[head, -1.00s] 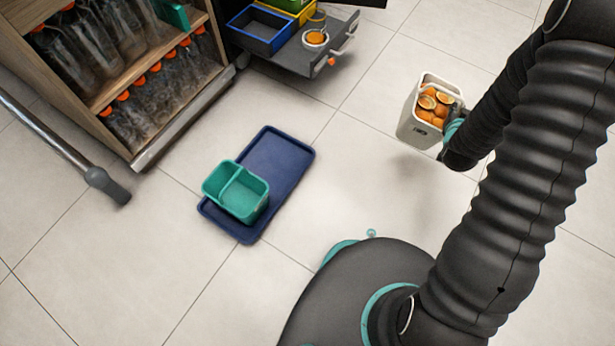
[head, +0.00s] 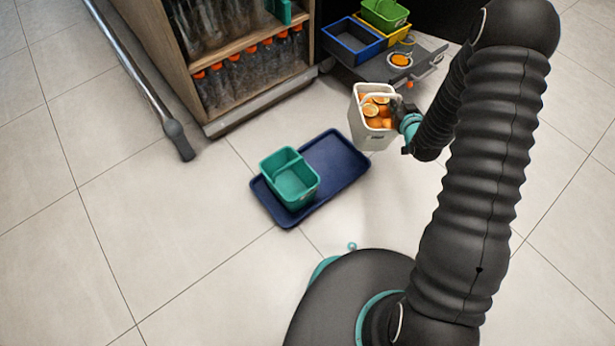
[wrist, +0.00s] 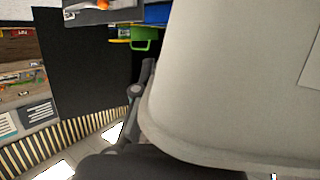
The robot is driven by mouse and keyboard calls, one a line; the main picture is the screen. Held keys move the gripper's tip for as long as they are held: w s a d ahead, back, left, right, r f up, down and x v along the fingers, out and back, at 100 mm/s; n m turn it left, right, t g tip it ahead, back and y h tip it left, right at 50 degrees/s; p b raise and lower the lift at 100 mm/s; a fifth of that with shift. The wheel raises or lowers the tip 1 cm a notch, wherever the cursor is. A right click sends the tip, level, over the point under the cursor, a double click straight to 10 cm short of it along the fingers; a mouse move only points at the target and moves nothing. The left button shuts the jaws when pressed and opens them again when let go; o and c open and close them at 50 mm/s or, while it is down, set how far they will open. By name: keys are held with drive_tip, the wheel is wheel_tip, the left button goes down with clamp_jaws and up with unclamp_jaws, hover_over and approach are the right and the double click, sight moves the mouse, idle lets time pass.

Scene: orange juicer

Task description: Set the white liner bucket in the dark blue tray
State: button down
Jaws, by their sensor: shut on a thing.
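The white liner bucket (head: 366,128), filled with orange halves, hangs from my gripper (head: 403,114), which is shut on it at its right side. The bucket looks roughly upright and is held above the floor, beyond and right of the tray. In the wrist view the bucket's pale wall (wrist: 235,75) fills the right side; the fingertips are mostly hidden. The dark blue tray (head: 340,165) lies on the floor. A teal two-compartment bin (head: 290,180) stands on its left part; the tray's right part is bare.
A wooden cabinet (head: 222,55) with orange-capped bottles stands behind the tray. A grey pull-out shelf (head: 425,68) holds blue, yellow and green bins and an orange-filled cup. A metal rail (head: 135,75) runs at the left.

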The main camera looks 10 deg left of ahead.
drive_tip(key=w+a+f+n+y, duration=0.1)
drive_tip(key=n, duration=0.1)
drive_tip(key=a+f+n+g+y, duration=0.1)
drive_tip(key=a+y, duration=0.1)
drive_tip(key=w+a+f+n+g+y, duration=0.1)
drive_tip(key=a+f+n, duration=0.1)
drive_tip(key=shift+w+a+n+p, duration=0.1)
drive_tip(key=shift+w+n+p, duration=0.2)
drive_tip(key=shift+w+p, duration=0.05)
drive_tip(key=shift+a+f+n+g+y, duration=0.4)
drive_tip(key=shift+f+n+g+y, duration=0.1)
drive_tip(key=shift+n+g+y, duration=0.1)
drive_tip(key=s+a+f+b, duration=0.1)
drive_tip(key=s+a+f, duration=0.5)
drive_tip(key=a+f, duration=0.4)
drive_tip(key=shift+f, duration=0.55)
drive_tip(key=shift+s+f, duration=0.1)
drive_tip(key=shift+f, duration=0.1)
drive_tip(key=c, duration=1.3)
unclamp_jaws()
drive_tip(key=shift+o, duration=0.2)
